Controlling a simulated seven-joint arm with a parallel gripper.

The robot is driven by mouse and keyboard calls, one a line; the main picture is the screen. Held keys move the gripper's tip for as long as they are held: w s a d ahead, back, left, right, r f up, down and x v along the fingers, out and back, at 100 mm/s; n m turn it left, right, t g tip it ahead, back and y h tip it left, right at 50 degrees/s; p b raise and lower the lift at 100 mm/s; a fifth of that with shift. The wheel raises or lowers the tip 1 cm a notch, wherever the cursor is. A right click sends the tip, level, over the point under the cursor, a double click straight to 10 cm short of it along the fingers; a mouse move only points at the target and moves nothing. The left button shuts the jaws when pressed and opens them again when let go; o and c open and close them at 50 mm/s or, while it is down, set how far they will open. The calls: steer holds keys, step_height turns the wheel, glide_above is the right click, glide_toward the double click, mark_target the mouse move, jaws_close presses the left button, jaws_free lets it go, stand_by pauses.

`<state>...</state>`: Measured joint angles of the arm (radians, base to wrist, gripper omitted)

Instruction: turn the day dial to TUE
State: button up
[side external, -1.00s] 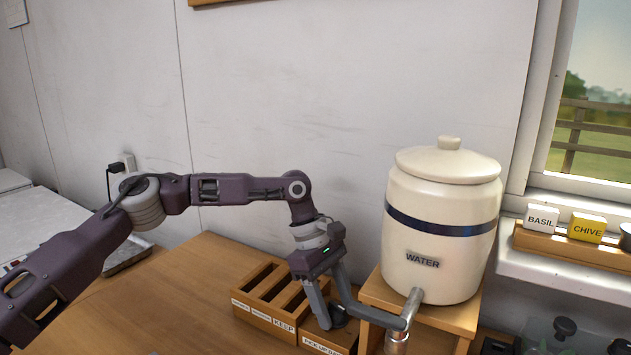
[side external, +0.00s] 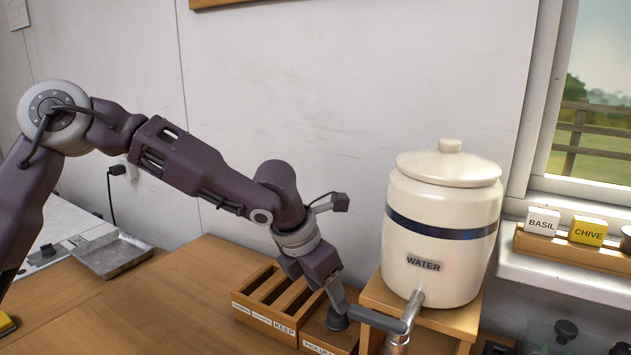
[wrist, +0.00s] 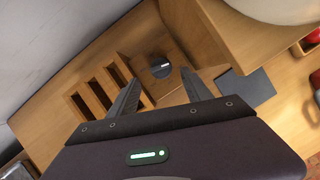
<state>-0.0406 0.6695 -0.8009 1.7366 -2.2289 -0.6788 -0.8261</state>
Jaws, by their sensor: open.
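The day dial is a dark round knob (side external: 337,322) on top of a small wooden box (side external: 318,337) with a partly readable label, "PICK UP". In the wrist view the dial (wrist: 161,68) has a pale pointer line; no day marks are readable. My gripper (side external: 338,302) is tilted down close over the dial in the side view. In the wrist view my gripper (wrist: 161,77) is open, one finger on each side of the dial. I cannot tell whether either finger touches it. The far finger is mostly hidden in the side view.
A slotted wooden rack (side external: 266,312) with a KEEP label stands left of the dial box. A cream WATER crock (side external: 445,235) sits on a wooden stand (side external: 440,318) to the right, its tap (side external: 405,325) near the dial.

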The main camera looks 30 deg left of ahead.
step_height(320, 180, up, 9)
steer(key=w+m+t, duration=0.3)
steer(key=m+t, duration=0.1)
step_height(320, 180, up, 6)
steer(key=m+t+h, duration=0.1)
steer(key=m+t, duration=0.1)
steer(key=m, duration=0.2)
glide_above(329, 311)
steer(key=s+d+r+m+h, duration=0.2)
steer(key=s+r+m, duration=0.5)
steer(key=m, duration=0.3)
steer(key=shift+s+r+h, duration=0.2)
steer(key=shift+s+h, duration=0.1)
steer(key=shift+s, duration=0.6)
